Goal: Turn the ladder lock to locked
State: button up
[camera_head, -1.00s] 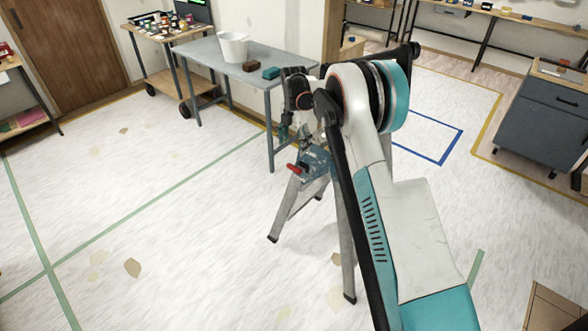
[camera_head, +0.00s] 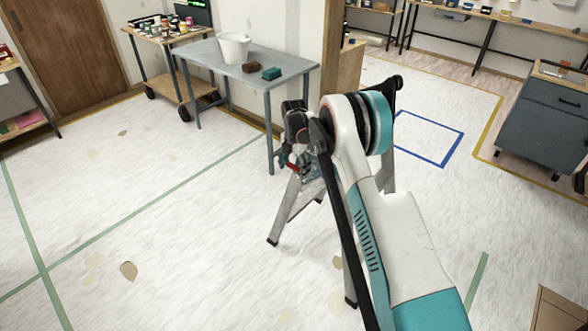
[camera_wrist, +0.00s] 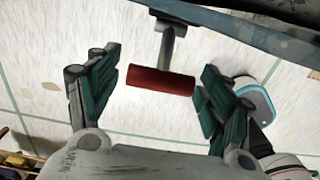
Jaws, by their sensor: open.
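The red handle of the ladder lock (camera_wrist: 160,81) is a short red cylinder on a grey stem in the wrist view. My gripper (camera_wrist: 158,88) is open, with one teal finger to the left of the handle and one to the right. The right finger is close to the handle's right end; I cannot tell whether they touch. In the head view a bit of the red handle (camera_head: 293,168) shows beside my gripper (camera_head: 290,160). The ladder (camera_head: 286,212) stands on splayed grey legs, its upper part mostly hidden by my arm.
A grey table (camera_head: 290,68) behind the ladder holds a white bucket (camera_head: 233,47), a brown block (camera_head: 252,67) and a teal block (camera_head: 271,73). A grey cabinet (camera_head: 540,120) stands at the right.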

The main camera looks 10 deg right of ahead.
jog(key=shift+c, duration=0.5)
jog(key=c, duration=1)
jog(key=shift+o, duration=0.2)
jog(key=shift+a, duration=0.1)
notch_tip(320, 180, down, 6)
jog(key=t+h+b, duration=0.5)
jog(key=t+h, duration=0.2)
jog(key=h, duration=0.3)
jog(key=shift+f+t+h, duration=0.25)
jog(key=shift+t+h, duration=0.15)
